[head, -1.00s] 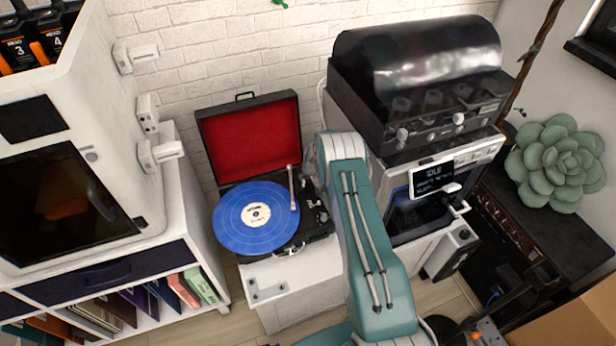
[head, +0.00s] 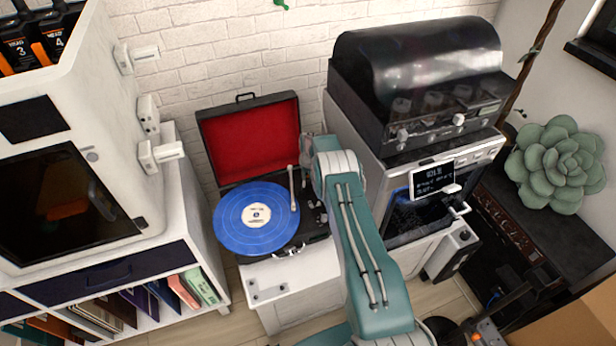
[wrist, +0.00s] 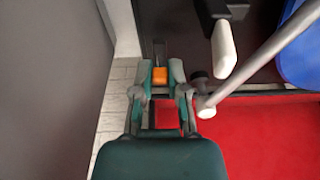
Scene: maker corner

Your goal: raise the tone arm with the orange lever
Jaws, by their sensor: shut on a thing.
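The record player (head: 225,172) is an open black case with a red-lined lid and a blue record (head: 256,218). Its pale tone arm (head: 292,187) stands at the record's right side. In the wrist view the tone arm (wrist: 258,62) is a silver rod to the right of my gripper (wrist: 160,72). The orange lever (wrist: 159,76) sits between my fingertips, and my gripper is shut on it. In the head view my wrist hides the lever. I cannot tell whether the tone arm's needle touches the record.
A machine with a dark cover (head: 415,75) stands close to the right of the player. A white cabinet (head: 60,150) stands on the left. The raised red lid (head: 250,140) is close behind my gripper. A brick wall is at the back.

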